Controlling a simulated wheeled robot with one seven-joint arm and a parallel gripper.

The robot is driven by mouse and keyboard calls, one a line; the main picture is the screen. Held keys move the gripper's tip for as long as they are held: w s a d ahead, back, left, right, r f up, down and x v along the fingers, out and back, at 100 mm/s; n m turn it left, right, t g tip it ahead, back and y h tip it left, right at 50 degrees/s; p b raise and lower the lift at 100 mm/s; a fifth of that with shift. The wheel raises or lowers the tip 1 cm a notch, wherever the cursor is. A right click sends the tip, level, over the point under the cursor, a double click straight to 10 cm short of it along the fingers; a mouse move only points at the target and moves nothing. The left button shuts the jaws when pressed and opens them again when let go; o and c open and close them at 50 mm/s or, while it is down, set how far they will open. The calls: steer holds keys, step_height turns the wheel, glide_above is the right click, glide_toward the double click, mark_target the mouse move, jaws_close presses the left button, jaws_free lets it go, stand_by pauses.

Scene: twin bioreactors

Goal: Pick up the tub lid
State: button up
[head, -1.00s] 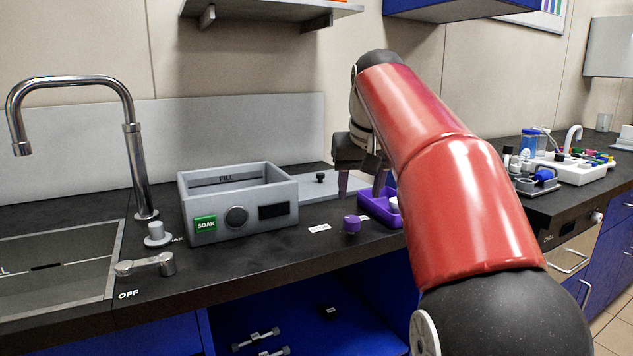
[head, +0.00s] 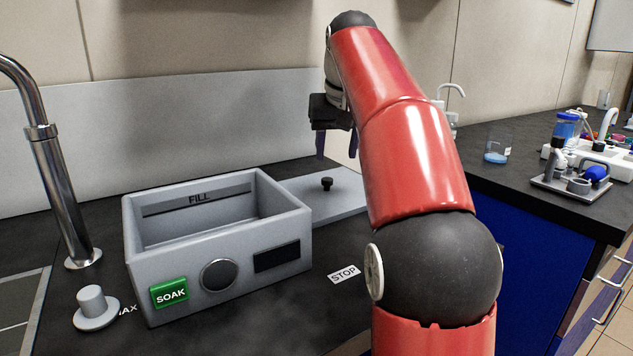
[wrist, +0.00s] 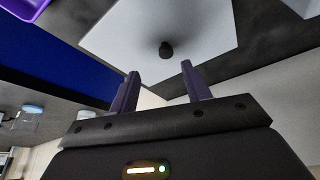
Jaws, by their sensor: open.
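The tub lid (head: 300,192) is a flat grey plate with a small black knob (head: 327,184). It lies on the dark counter to the right of and behind the grey tub, partly hidden by my arm. In the wrist view the lid (wrist: 205,25) shows at the top, with its knob (wrist: 166,50) just beyond the fingertips and roughly between them. My gripper (head: 337,150) is open and empty, with purple fingers, and appears above the lid without touching it. In the wrist view both fingers of my gripper (wrist: 160,70) stand apart.
The open grey tub (head: 220,262) with a green SOAK button stands at the left on the counter. A faucet (head: 50,170) and a knob (head: 95,308) are beside it. A purple tray (wrist: 25,8) shows in the wrist view. A beaker (head: 497,145) stands on the right counter.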

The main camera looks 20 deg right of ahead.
mark_target(327, 179)
steer(key=x, duration=0.2)
steer(key=b+x, duration=0.1)
steer(key=x, duration=0.2)
steer(key=b+x, duration=0.1)
steer(key=x, duration=0.2)
steer(key=shift+w+a+r, duration=0.1)
steer(key=shift+w+a, duration=0.25)
steer(key=shift+a, duration=0.05)
jaws_close()
